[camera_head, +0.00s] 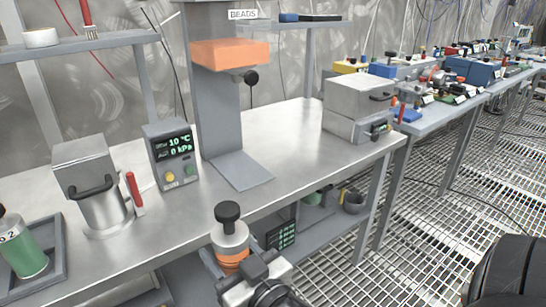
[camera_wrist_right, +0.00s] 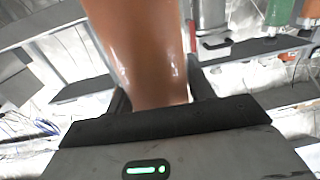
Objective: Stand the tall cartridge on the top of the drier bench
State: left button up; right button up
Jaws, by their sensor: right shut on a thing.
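The tall cartridge (camera_head: 231,240) has a black knob, a pale grey cap and an orange body. It is roughly upright in front of the near edge of the drier bench (camera_head: 290,150), a long table with a bare steel top. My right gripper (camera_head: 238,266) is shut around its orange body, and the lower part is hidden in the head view. In the right wrist view the orange cartridge body (camera_wrist_right: 140,50) fills the space between the two dark fingers of my right gripper (camera_wrist_right: 158,95). My left gripper is not in view.
On the bench stand a green bottle in a tray (camera_head: 28,255), a lidded steel pot with a red lever (camera_head: 100,190), a display box (camera_head: 172,155), a grey column with an orange block (camera_head: 230,54) and a steel box (camera_head: 357,105). The top between column and steel box is clear.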

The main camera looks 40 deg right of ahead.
aim_at(301, 158)
jog(key=u, duration=1.4)
jog(key=k, duration=0.8)
jog(key=z, duration=1.75)
jog(key=i, duration=0.55)
jog(key=u, duration=0.1)
